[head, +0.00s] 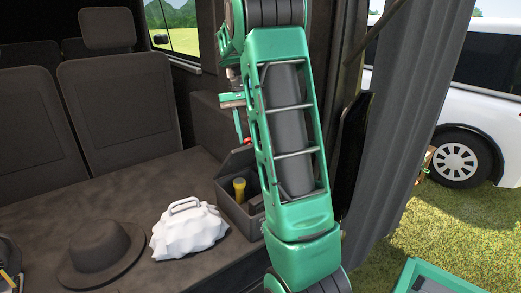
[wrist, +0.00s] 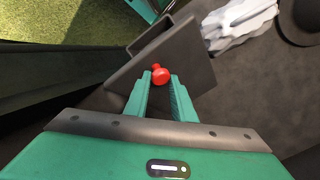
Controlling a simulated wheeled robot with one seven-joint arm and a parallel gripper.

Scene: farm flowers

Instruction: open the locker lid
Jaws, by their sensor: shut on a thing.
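The locker (head: 240,216) is a dark grey box in the back of the vehicle, right of the white bundle. Its lid (head: 236,160) is raised, and the inside shows from above. In the wrist view the lid (wrist: 190,62) is a tilted grey panel in front of my gripper. A red knob (wrist: 160,74) on the lid sits between my gripper's fingertips (wrist: 160,80), which are shut on it. In the head view my gripper (head: 238,122) is above the lid, partly hidden by my arm.
A yellow torch-like thing (head: 239,189) stands in the locker. A white bundle (head: 188,229) and a dark hat (head: 101,252) lie on the vehicle floor. Seats (head: 120,105) stand behind. A dark curtain-like panel (head: 405,110) hangs at the right. A green crate (head: 436,276) is on the grass.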

